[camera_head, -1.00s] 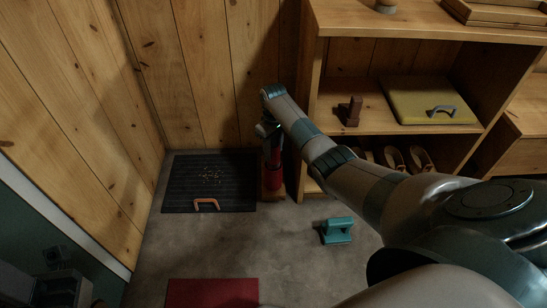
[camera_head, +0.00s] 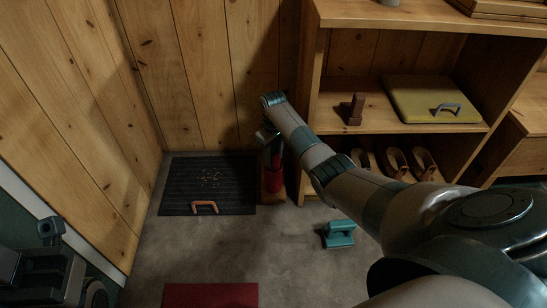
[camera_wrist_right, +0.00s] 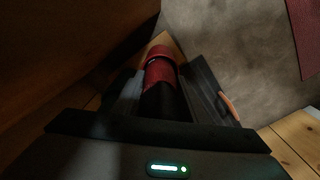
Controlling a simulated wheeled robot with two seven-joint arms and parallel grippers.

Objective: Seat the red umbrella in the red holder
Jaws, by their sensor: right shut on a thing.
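My right gripper (camera_head: 268,134) reaches down beside the shelf's left side and is shut on the red umbrella (camera_head: 275,158). In the right wrist view the umbrella (camera_wrist_right: 162,82) stands between the two dark fingers, red at its far part and black nearer the palm. A red collar-like part, which looks like the red holder (camera_wrist_right: 158,52), shows at its far end; the holder (camera_head: 274,184) is over a pale wooden base in the head view. The umbrella looks roughly upright and in line with it. How deep it sits is hidden. Dark parts at the lower left may be my left gripper (camera_head: 50,232); its jaws are unclear.
The wooden shelf (camera_head: 309,110) stands close on the right. A teal handled object (camera_head: 338,233) and a red mat (camera_head: 210,295) are on the floor. Floor between is clear.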

